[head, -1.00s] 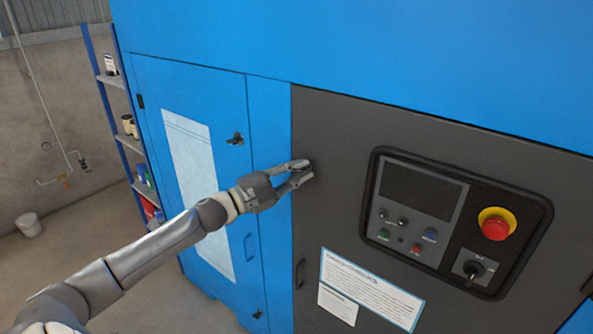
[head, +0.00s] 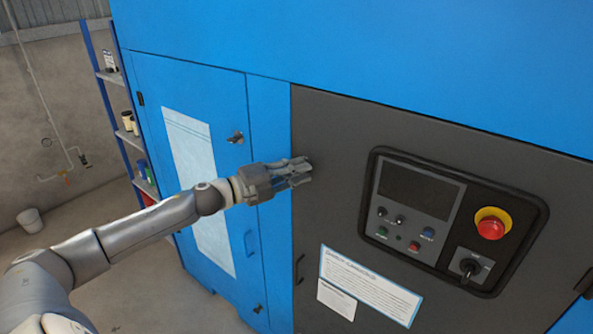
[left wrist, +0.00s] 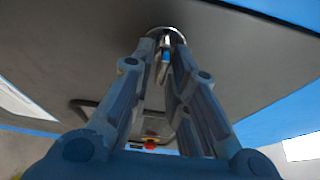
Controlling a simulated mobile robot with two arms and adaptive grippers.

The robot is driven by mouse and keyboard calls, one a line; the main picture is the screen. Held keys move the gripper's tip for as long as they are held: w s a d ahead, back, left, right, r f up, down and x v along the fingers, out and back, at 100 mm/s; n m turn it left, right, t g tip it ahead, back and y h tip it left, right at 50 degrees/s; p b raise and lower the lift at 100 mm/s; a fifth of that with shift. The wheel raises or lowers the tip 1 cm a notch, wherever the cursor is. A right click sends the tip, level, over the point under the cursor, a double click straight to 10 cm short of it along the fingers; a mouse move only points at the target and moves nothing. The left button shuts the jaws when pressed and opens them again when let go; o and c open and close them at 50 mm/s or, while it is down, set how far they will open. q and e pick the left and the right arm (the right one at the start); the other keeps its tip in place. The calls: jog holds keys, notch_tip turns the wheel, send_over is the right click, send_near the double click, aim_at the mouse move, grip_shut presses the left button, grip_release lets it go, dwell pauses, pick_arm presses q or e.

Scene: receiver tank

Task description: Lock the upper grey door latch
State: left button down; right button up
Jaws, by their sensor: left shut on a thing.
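The grey door (head: 330,135) of the blue cabinet is closed. My left gripper (head: 303,171) is at the upper left part of this door, near its left edge. In the left wrist view, the upper grey door latch (left wrist: 166,33) shows as a shiny round metal piece with a bar between the fingertips. The gripper is shut on it. In the head view the fingers hide the latch, so its exact angle cannot be told. My right gripper is not in view.
A control panel (head: 420,195) with a red emergency button (head: 491,224) and a black rotary switch (head: 470,267) is right of the gripper. A blue door (head: 155,90) with its own latch (head: 236,138) is to the left. A dark handle (head: 300,270) is lower down.

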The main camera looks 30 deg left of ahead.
pick_arm(q)
jog(key=c, duration=1.6)
grip_release()
jog(key=v, duration=1.2)
